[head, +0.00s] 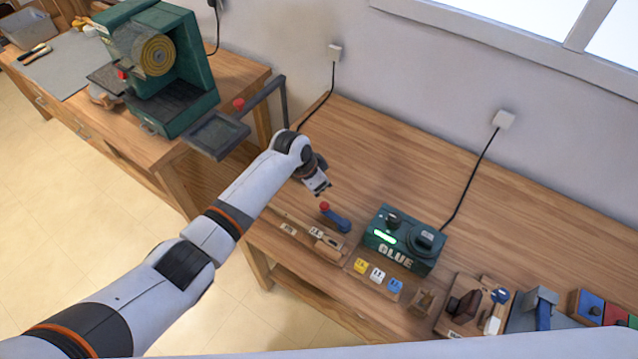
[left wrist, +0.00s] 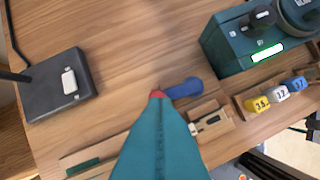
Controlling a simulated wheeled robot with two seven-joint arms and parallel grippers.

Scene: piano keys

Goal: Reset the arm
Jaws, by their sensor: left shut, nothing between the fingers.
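My left arm reaches in from the left in the head view. Its gripper (head: 318,188) is shut and empty, above the wooden bench behind the red-knobbed blue handle (head: 340,222). In the left wrist view a teal tapered shape rises from the bottom edge and covers part of the bench. The blue handle (left wrist: 184,89) shows just beyond its tip. I cannot tell the gap between gripper and bench. My right gripper is not in view.
A green glue machine (head: 405,240) stands right of the gripper, with yellow, white and blue numbered blocks (head: 377,274) in front. A black box (left wrist: 58,86) with a white switch is at left in the wrist view. A green machine (head: 180,65) stands on the left bench. The rear bench is clear.

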